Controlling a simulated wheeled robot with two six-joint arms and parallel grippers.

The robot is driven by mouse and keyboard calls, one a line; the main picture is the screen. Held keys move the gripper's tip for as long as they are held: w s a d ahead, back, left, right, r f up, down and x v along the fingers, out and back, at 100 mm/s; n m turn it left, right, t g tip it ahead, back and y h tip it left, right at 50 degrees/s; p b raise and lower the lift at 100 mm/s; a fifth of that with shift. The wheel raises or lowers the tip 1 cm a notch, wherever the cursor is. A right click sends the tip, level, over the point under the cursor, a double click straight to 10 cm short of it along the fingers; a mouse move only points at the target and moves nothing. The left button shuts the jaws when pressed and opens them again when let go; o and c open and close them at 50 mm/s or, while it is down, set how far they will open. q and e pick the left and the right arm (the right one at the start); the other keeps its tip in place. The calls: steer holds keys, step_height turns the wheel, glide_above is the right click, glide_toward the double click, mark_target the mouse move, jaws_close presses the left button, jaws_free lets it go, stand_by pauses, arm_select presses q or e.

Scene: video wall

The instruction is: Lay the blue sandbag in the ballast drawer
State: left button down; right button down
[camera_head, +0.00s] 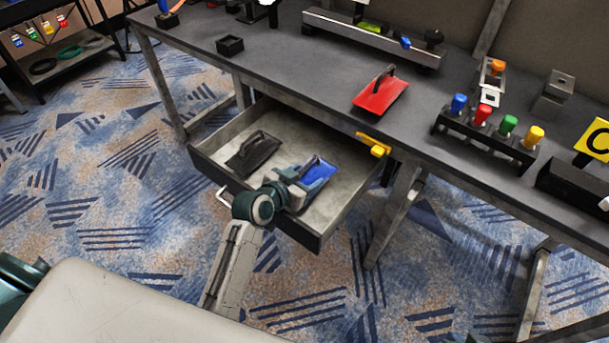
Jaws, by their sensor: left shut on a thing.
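The ballast drawer (212,157) is pulled out below the workbench, with a pale grey inner floor. The blue sandbag (321,170) is inside the drawer's outline, in its right half. My left gripper (308,180) reaches over the drawer's front edge and is shut on the blue sandbag. The gripper hides part of the bag, and I cannot tell whether the bag touches the drawer floor. A black sandbag with a handle (252,155) lies in the drawer to the left. My right gripper is not in view.
A yellow latch-like piece (374,146) sits at the drawer's back right corner. A rack of coloured plugs (485,135) stands at the right. The bench leg (397,205) is right of the drawer.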

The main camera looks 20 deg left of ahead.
arm_select(q)
steer(key=shift+f, duration=0.35)
arm_select(e)
steer(key=shift+a+f, duration=0.1)
arm_select(q)
steer(key=shift+c, duration=2)
jaws_free()
steer(key=shift+s+f, duration=0.25)
steer(key=shift+f, duration=0.05)
steer(key=shift+r, duration=0.15)
steer(key=shift+w+r, duration=0.1)
steer(key=shift+r, duration=0.4)
steer(key=p+v, duration=0.1)
steer(key=v, duration=1.1)
steer(key=shift+w+r, duration=0.1)
steer(key=shift+r, duration=0.05)
arm_select(e)
steer(key=shift+s+d+r+g, duration=0.5)
steer(key=shift+d+g, duration=0.1)
